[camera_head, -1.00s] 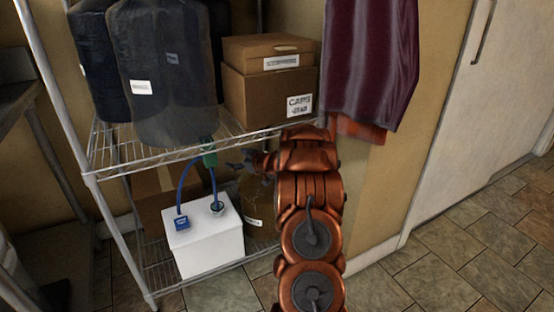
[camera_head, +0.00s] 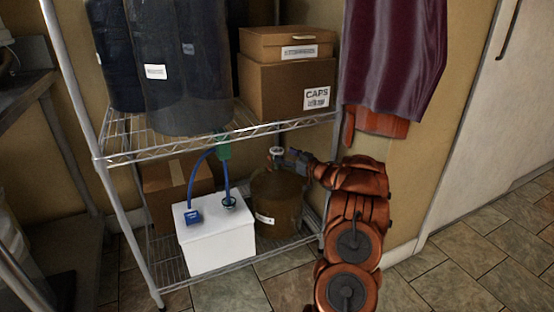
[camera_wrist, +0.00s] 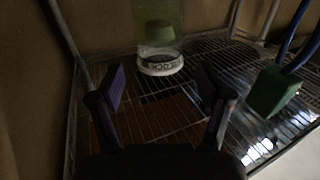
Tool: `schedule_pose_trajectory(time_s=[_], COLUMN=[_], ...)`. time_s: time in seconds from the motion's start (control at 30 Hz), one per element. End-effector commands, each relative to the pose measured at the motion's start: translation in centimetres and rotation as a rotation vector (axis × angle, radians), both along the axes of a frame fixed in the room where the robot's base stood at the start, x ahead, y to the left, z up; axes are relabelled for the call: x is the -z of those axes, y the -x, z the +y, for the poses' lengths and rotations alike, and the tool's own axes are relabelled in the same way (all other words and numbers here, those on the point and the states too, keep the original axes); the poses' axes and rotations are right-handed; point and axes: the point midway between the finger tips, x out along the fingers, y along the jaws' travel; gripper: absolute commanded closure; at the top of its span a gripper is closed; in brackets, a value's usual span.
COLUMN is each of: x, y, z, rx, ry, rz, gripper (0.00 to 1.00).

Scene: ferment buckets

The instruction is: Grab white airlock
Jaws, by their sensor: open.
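The white airlock (camera_head: 277,151) sits at the top of the brown jug (camera_head: 285,195) on the lower shelf. My gripper (camera_head: 288,157) is just right of it at about the same height. In the wrist view a white ring (camera_wrist: 160,68) around a clear, greenish cylinder, seemingly the airlock, stands ahead between my open fingers (camera_wrist: 160,80). A gap shows between it and both fingers, and nothing is held. The jug's body is not clear in the wrist view.
A green piece (camera_head: 223,146) with blue tubing stands left, above a white box (camera_head: 217,242); it also shows right in the wrist view (camera_wrist: 273,92). The wire shelf (camera_head: 180,148) above holds dark buckets (camera_head: 180,80) and cardboard boxes (camera_head: 285,88). A purple cloth (camera_head: 393,60) hangs right.

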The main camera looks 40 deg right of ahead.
Motion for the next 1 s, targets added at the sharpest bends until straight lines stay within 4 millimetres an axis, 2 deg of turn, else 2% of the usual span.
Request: schedule_pose_trajectory(time_s=[0.3, 0.63, 1.0], x=[0.0, -0.2, -0.2], y=[-3.9, -4.4, -4.4], z=[0.2, 0.3, 0.3], rx=[-0.001, 0.000, 0.000], ry=[0.003, 0.000, 0.000], rz=[0.000, 0.000, 0.000], gripper=[0.23, 0.23, 0.61])
